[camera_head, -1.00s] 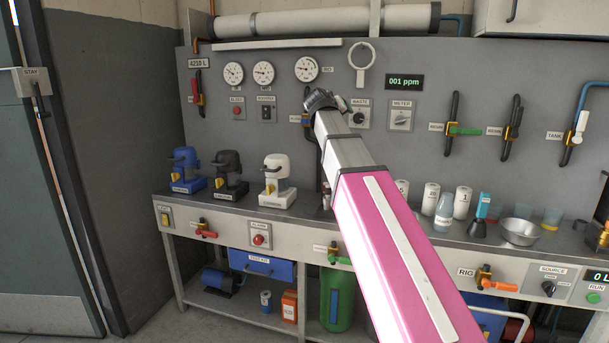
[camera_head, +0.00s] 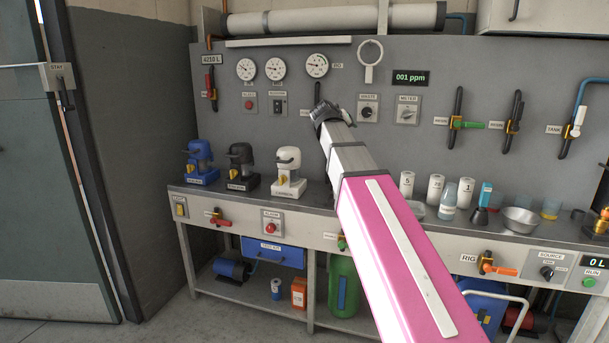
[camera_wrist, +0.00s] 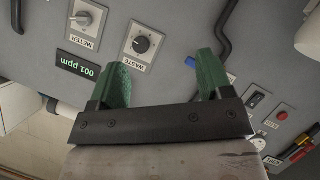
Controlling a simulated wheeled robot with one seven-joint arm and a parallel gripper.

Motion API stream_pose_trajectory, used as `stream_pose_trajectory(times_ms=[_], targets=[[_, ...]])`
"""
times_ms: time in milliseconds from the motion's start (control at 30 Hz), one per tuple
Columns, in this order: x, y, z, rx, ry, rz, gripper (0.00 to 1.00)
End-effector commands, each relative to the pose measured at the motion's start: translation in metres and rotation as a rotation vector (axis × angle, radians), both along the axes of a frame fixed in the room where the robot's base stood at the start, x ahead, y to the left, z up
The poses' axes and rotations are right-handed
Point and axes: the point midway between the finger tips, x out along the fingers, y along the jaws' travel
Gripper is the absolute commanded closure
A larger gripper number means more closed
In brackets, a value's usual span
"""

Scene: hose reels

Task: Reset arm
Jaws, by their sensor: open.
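My arm, pink with a pale strip, reaches up from the bottom of the head view toward the grey wall panel (camera_head: 440,60). My gripper (camera_wrist: 165,75) shows two green fingers spread wide apart in the wrist view, with nothing between them. Behind them the wrist view shows the WASTE knob (camera_wrist: 142,43), the METER knob (camera_wrist: 83,18) and the 001 ppm display (camera_wrist: 78,64). In the head view the wrist end stands in front of the panel, left of the WASTE knob (camera_head: 367,111); the fingers there cannot be made out clearly.
A bench (camera_head: 330,217) runs along the panel. Blue, black and white (camera_head: 289,172) devices stand on its left. Cups, a bottle (camera_head: 447,203) and a metal bowl (camera_head: 519,220) stand on its right. A green cylinder (camera_head: 343,287) is underneath. Open floor lies at the left.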

Motion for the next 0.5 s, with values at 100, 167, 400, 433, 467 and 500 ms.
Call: stream_pose_trajectory(times_ms=[100,167,400,433,467,500], targets=[[-0.004,-0.005,-0.03,0.02,0.043,0.0,0.27],[-0.006,-0.007,-0.048,0.033,0.068,-0.001,0.27],[-0.027,-0.021,-0.145,0.111,0.217,-0.006,0.27],[-0.031,-0.023,-0.16,0.124,0.24,-0.007,0.27],[-0.036,-0.025,-0.174,0.136,0.262,-0.008,0.27],[-0.042,-0.027,-0.193,0.154,0.293,-0.01,0.27]])
